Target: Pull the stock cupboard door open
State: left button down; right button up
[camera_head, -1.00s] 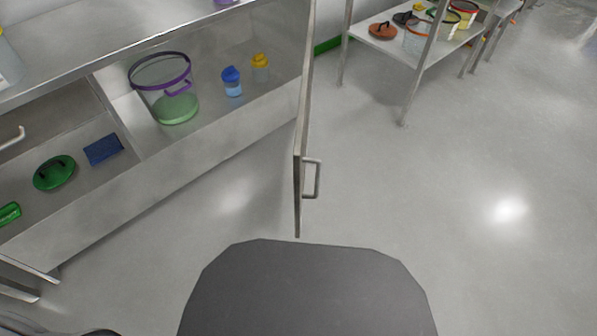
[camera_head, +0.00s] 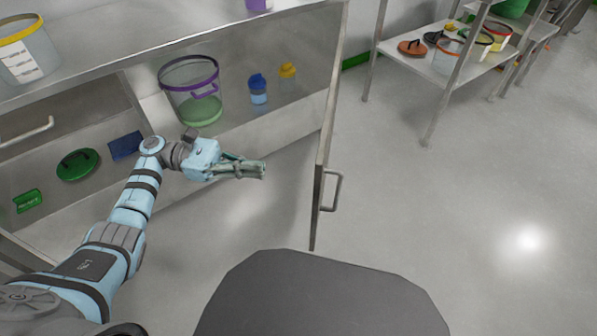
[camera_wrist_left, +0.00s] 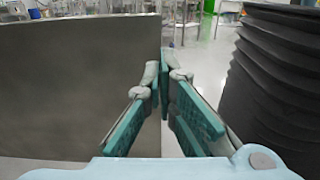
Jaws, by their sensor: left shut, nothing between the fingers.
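The stock cupboard door (camera_head: 330,130) stands swung wide open, edge-on in the head view, with a bar handle (camera_head: 332,191) on its right face. My left gripper (camera_head: 262,170) is shut and empty, in front of the open cupboard and left of the door, apart from the handle. In the left wrist view its fingers (camera_wrist_left: 165,75) are together, with a flat grey panel (camera_wrist_left: 80,85) filling the left side, which looks like the door's inner face. The right gripper is in neither view.
A metal rack (camera_head: 432,66) stands at the upper right. The floor right of the door is clear.

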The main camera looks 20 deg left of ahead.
pick_arm(q)
jog(key=d+b, duration=0.1)
jog(key=d, duration=0.8)
jog(key=shift+w+d+b, duration=0.3)
jog(key=shift+w+d, duration=0.05)
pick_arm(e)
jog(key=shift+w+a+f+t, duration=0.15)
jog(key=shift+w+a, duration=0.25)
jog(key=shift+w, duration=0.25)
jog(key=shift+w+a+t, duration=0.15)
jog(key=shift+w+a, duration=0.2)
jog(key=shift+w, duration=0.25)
